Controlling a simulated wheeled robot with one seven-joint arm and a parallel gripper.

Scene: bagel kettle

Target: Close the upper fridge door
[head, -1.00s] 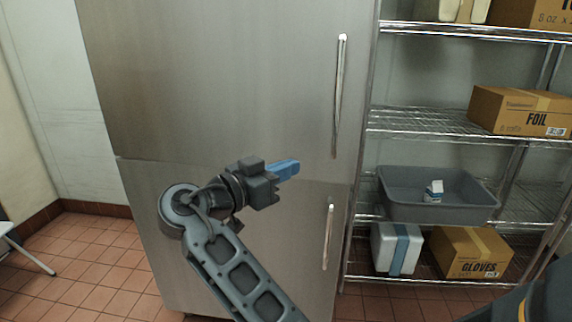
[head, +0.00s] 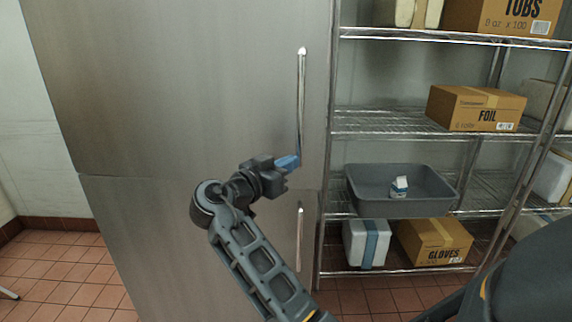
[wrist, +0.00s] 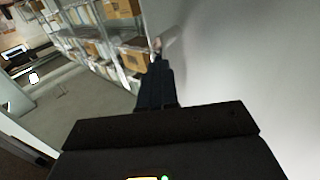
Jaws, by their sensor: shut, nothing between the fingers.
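The upper fridge door (head: 190,90) is a large steel panel with a long vertical handle (head: 301,90) near its right edge. It looks flush with the lower door (head: 150,245), though a small gap cannot be ruled out. My gripper (head: 290,160) is shut and empty, with its blue fingers at the lower end of the upper handle. I cannot tell whether they touch it. In the wrist view the dark fingers (wrist: 156,80) point along the pale door surface (wrist: 240,60), towards a handle end.
A wire shelf rack (head: 400,125) stands right of the fridge. It holds a foil box (head: 475,108), a grey bin (head: 400,190) and a gloves box (head: 435,242). The lower door has its own handle (head: 300,238). Tiled floor (head: 60,262) is open at the left.

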